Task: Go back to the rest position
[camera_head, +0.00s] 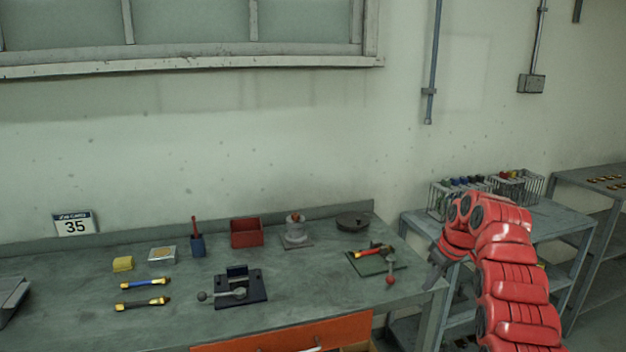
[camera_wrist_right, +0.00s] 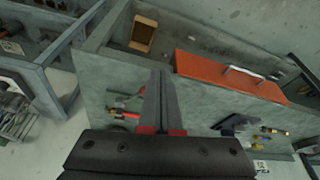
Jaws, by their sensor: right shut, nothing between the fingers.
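My right arm is red and comes in from the lower right of the head view. Its gripper (camera_head: 438,268) is above the right end of the workbench (camera_head: 330,290), near the bench's right edge. In the right wrist view the two fingers of that gripper (camera_wrist_right: 160,100) are together and hold nothing. The valve part with a ball-ended lever on a dark plate (camera_head: 240,287) lies at the middle of the bench, apart from the gripper. A green mat (camera_head: 372,266) with a red-handled tool lies just left of the gripper. My left gripper is not in view.
A red bin (camera_head: 247,232), a grey fitting (camera_head: 296,232) and a dark round disc (camera_head: 352,221) stand along the back. Two screwdriver-like tools (camera_head: 144,304) lie at the left. An orange drawer (camera_head: 290,335) is at the front. A side table (camera_head: 560,222) with wire baskets (camera_head: 518,186) stands right.

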